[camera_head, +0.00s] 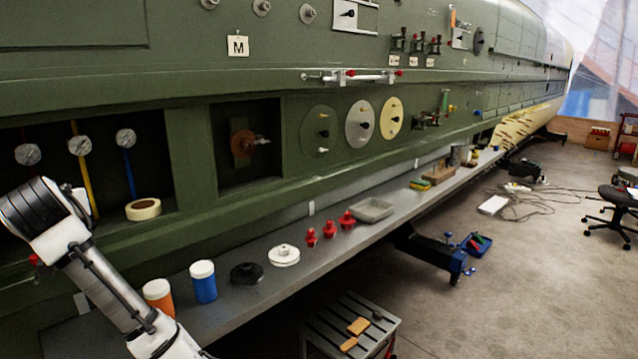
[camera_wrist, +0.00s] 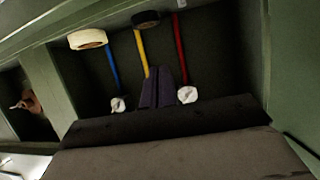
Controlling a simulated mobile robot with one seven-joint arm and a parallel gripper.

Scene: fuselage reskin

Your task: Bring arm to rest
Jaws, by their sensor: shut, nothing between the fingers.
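My arm (camera_head: 105,285) rises from the lower left in the head view, its dark-capped joint in front of the left bay of the green fuselage. My gripper (camera_wrist: 158,82) shows in the wrist view as a dark tapered pair of fingers, shut and empty, pointing into that bay. It is in front of the yellow pipe, between the blue and red pipes; I cannot tell its distance from them. In the head view the gripper is hidden behind the arm. The wrist picture appears upside down.
The bay holds gauges (camera_head: 126,138), a cream tape roll (camera_head: 143,209) and a black roll (camera_wrist: 146,20). A grey ledge (camera_head: 325,246) below carries an orange jar (camera_head: 158,296), a blue jar (camera_head: 203,283) and red fittings (camera_head: 330,229). A slatted stool (camera_head: 330,325) stands on the floor.

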